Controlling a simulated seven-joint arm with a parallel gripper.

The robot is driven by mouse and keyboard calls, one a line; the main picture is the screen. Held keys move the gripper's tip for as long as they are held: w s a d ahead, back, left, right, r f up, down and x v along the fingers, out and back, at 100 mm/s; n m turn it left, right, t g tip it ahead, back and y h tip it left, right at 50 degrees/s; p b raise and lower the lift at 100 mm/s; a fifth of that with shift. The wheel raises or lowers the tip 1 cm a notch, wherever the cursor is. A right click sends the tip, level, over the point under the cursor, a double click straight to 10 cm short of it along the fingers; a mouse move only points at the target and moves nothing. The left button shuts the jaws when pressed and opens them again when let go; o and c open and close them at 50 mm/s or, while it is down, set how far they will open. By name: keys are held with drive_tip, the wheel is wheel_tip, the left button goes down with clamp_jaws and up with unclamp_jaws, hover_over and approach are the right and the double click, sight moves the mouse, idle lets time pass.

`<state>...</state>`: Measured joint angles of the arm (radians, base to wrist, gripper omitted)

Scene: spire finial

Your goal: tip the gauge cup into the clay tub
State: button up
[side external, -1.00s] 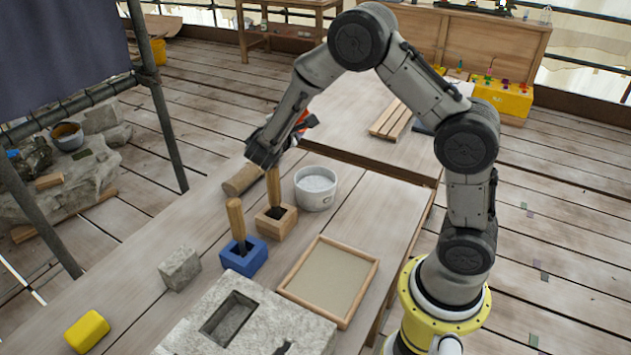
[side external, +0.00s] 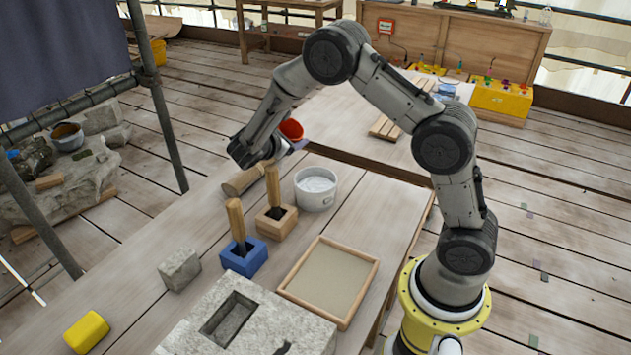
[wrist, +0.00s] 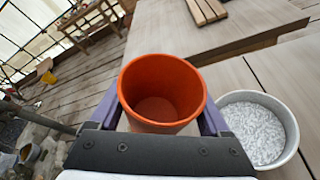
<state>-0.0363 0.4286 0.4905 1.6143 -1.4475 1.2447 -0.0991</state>
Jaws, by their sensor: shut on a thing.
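The orange-red cup (side external: 291,129), which I take as the gauge cup, is held between the purple fingers of my gripper (side external: 295,144). In the wrist view the cup (wrist: 163,85) shows its open mouth, with a brownish floor; I cannot tell whether anything lies in it. My gripper (wrist: 160,100) is shut on its sides. A round pale tub (side external: 317,200), likely the clay tub, stands on the bench below and right of the cup. In the wrist view the tub (wrist: 291,125) is to the right of the cup, apart from it, with speckled whitish contents.
A wooden block (side external: 278,227) and a blue block (side external: 244,262), each with an upright wooden handle, stand near the tub. A wooden cylinder (side external: 241,181) lies beneath my wrist. A framed tray (side external: 330,281) and stone blocks are nearer. Slats (side external: 388,127) lie behind on the far table.

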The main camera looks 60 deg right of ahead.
drive_tip(key=w+f+n, duration=0.1)
drive_tip(key=f, duration=0.1)
drive_tip(key=w+f+g, duration=0.1)
drive_tip(key=f, duration=0.2)
drive_tip(key=f+n, duration=0.1)
drive_tip(key=f, duration=0.2)
drive_tip(key=shift+w+d+n+g, duration=0.1)
drive_tip(key=shift+w+n+g, duration=0.2)
drive_tip(key=shift+w+g, duration=0.1)
drive_tip(key=shift+w+n, duration=0.25)
drive_tip(key=shift+n, duration=0.05)
drive_tip(key=shift+w+r+n+g, duration=0.25)
drive_tip(key=shift+r+n+g, duration=0.05)
drive_tip(key=shift+r, duration=0.25)
drive_tip(key=shift+w+r+n+g, duration=0.2)
drive_tip(key=shift+r+n+g, duration=0.1)
drive_tip(key=shift+r, duration=0.2)
